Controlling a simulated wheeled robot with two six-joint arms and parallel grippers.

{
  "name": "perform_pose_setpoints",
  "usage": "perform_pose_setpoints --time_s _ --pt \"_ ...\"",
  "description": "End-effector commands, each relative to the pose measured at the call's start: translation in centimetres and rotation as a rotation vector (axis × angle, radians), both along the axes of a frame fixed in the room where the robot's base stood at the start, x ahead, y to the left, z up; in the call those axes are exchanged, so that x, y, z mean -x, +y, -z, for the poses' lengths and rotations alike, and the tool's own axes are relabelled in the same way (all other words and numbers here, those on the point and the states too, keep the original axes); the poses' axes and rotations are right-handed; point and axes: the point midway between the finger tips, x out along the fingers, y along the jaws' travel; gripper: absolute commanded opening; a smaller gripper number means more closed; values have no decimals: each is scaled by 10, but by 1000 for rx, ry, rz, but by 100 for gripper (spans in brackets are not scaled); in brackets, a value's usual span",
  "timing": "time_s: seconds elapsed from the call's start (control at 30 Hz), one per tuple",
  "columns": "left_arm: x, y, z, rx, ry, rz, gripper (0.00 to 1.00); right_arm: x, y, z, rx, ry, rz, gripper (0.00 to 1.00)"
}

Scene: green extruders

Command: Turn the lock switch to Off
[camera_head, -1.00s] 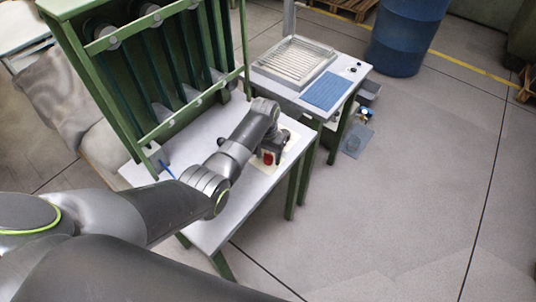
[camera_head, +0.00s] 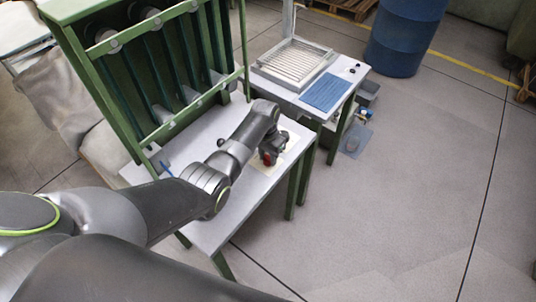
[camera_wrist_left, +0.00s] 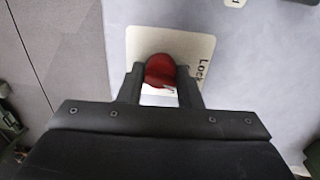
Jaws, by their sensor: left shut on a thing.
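The red lock switch (camera_wrist_left: 160,71) sits on a pale plate (camera_wrist_left: 201,46) marked "Lock" in the left wrist view. My left gripper (camera_wrist_left: 161,84) is shut on the red switch, with one finger on each side of it. In the head view my left gripper (camera_head: 268,158) is over the right part of the white table, and part of the red switch (camera_head: 267,159) shows beside it. The fingers and wrist hide much of the switch and plate there. The Off mark cannot be made out. My right gripper is not in view.
A green rack (camera_head: 160,75) stands along the back of the white table (camera_head: 215,230). A second table with a slatted tray (camera_head: 294,62) and a blue mat (camera_head: 326,92) stands behind, at the right. A blue barrel (camera_head: 405,35) stands farther back. The floor at the right is clear.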

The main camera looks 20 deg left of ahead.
Motion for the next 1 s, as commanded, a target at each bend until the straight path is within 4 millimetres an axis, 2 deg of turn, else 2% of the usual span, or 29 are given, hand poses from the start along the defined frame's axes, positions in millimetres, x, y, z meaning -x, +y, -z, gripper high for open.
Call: perform_pose_setpoints --time_s 0.6,1.0 --pt "-2 0 -3 -1 -1 566 9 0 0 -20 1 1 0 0" --pt "-2 -1 -2 -2 -4 810 9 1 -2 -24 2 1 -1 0"
